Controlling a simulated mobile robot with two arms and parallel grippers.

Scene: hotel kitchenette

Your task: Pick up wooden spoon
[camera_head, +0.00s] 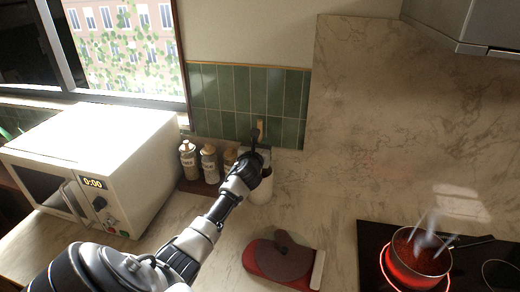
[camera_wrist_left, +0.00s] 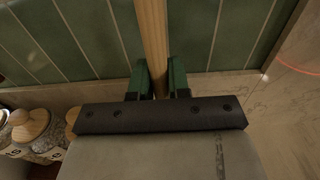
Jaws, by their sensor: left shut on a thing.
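The wooden spoon (camera_wrist_left: 153,40) shows in the left wrist view as a pale round handle running up between my left gripper's green-tipped fingers (camera_wrist_left: 160,80), which are shut on it. In the head view my left gripper (camera_head: 257,156) is at the back of the counter, in front of the green tiles. A short tan piece of the spoon (camera_head: 261,125) shows just above it. A white utensil holder (camera_head: 262,191) stands right below the gripper, partly hidden by my arm. The spoon's lower end is hidden, so I cannot tell whether it is inside the holder.
Several spice jars (camera_head: 209,163) stand on a dark tray left of my gripper. A white microwave (camera_head: 100,160) is further left. A red-based round appliance (camera_head: 283,262) sits in front. A steaming pot (camera_head: 421,252) stands on a glowing burner at right. Counter between them is clear.

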